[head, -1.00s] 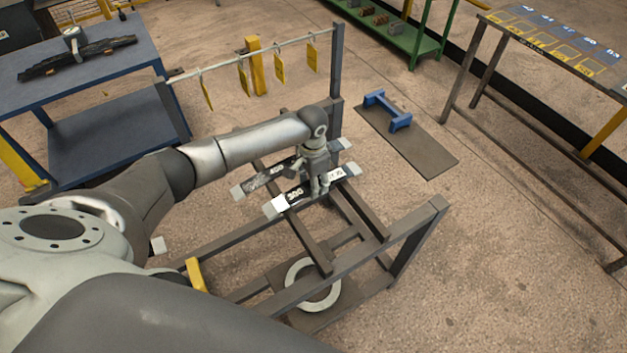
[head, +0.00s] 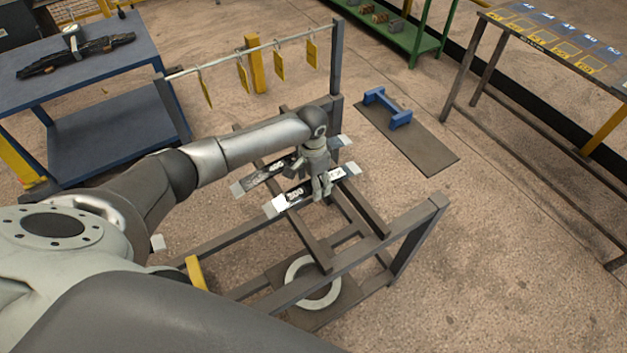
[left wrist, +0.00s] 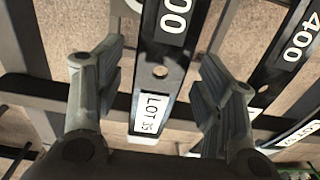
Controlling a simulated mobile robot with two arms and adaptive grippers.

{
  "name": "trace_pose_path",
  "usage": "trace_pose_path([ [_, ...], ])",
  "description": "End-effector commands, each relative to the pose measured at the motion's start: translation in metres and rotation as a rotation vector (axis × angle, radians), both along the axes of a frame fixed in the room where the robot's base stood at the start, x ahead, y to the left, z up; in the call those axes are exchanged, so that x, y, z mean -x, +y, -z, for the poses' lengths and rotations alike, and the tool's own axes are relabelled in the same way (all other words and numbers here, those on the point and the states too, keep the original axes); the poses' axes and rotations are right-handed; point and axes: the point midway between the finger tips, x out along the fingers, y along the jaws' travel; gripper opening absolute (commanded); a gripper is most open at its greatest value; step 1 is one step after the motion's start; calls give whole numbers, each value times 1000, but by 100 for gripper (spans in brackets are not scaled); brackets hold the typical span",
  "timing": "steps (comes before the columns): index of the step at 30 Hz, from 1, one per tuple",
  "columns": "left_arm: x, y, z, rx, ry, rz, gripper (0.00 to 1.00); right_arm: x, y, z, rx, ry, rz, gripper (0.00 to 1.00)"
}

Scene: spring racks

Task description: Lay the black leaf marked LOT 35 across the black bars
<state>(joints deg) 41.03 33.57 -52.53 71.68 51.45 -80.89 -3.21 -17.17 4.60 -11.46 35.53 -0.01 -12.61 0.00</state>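The black leaf marked LOT 35 (head: 297,193) has white ends and white digits. It lies across the two dark bars (head: 310,243) of the low frame. In the left wrist view the leaf (left wrist: 172,52) shows a hole and the LOT 35 label near one end. My left gripper (head: 321,188) is low over the leaf. Its fingers (left wrist: 158,75) are spread on either side of the leaf, with gaps on both sides. A second black leaf marked 400 (head: 262,179) lies parallel behind it. My right gripper is not in view.
A rail with several yellow tags (head: 243,75) stands behind the frame. A blue stand (head: 388,107) sits on a floor plate at the right. A white ring (head: 291,272) lies on the lower shelf. A blue table (head: 100,68) is at the left.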

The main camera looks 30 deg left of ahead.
Motion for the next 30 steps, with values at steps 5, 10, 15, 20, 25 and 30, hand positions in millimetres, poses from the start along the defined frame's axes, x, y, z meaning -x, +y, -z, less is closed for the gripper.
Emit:
trace_pose_path([
  [5, 1, 0, 1, -1, 2, 0, 67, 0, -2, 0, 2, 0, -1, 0],
  [10, 2, 1, 1, -2, 6, 0, 67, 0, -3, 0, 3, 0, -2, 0],
  [15, 1, 1, -20, -2, 1, 1, 67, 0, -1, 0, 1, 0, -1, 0],
  [20, 1, 2, -55, -3, -2, 1, 67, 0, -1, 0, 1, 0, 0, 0],
  [25, 2, 2, -89, -1, -2, 0, 67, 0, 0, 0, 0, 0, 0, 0],
  [30, 2, 2, -111, -1, 1, 0, 67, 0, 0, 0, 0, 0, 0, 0],
])
